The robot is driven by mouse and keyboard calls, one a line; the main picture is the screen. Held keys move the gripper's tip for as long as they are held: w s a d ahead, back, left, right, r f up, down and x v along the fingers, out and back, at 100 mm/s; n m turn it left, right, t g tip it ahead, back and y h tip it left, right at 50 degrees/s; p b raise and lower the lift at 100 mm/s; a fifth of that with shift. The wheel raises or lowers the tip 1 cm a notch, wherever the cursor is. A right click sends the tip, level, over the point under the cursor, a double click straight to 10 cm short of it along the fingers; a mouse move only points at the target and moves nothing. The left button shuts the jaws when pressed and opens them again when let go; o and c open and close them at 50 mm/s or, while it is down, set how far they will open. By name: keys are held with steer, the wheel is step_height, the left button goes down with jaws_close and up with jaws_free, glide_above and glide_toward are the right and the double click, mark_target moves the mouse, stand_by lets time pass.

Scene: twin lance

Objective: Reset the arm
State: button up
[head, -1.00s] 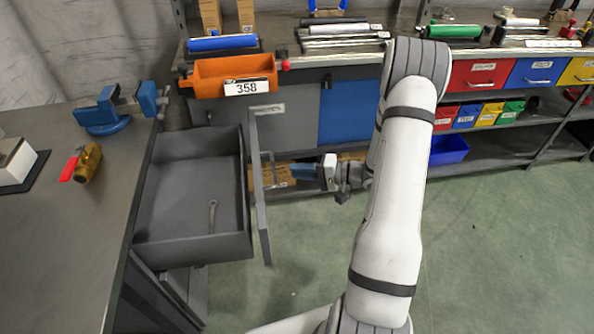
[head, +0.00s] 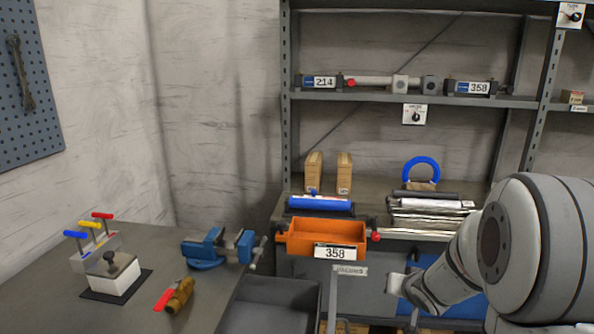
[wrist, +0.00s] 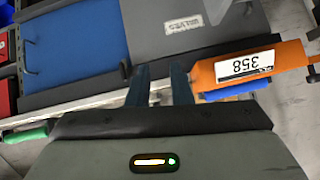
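My arm rises at the lower right of the head view, with its wrist end beside the orange bin. In the wrist view my gripper (wrist: 160,75) shows two blue fingers with a gap between them and nothing held. In the head view the fingertips cannot be made out clearly.
An open grey drawer (head: 270,306) lies left of my arm. The orange bin (head: 300,236) sits at the bench edge. A shelf (head: 440,98) holds cylinders marked 214 and 358.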

steer(key=s+a+r+n+g+p, duration=0.1)
steer(key=s+a+r+g, duration=0.1)
steer(key=s, duration=0.6)
steer(key=s+a+r+n+g+p, duration=0.1)
steer(key=s+a+r+g+p, duration=0.1)
steer(key=s+a+r, duration=0.3)
steer(key=s+a+r+g+p, duration=0.2)
steer(key=s+r, duration=0.3)
steer(key=s, duration=0.8)
steer(key=shift+a+n+g, duration=0.4)
steer(key=shift+a+g, duration=0.2)
steer(key=shift+a, duration=0.2)
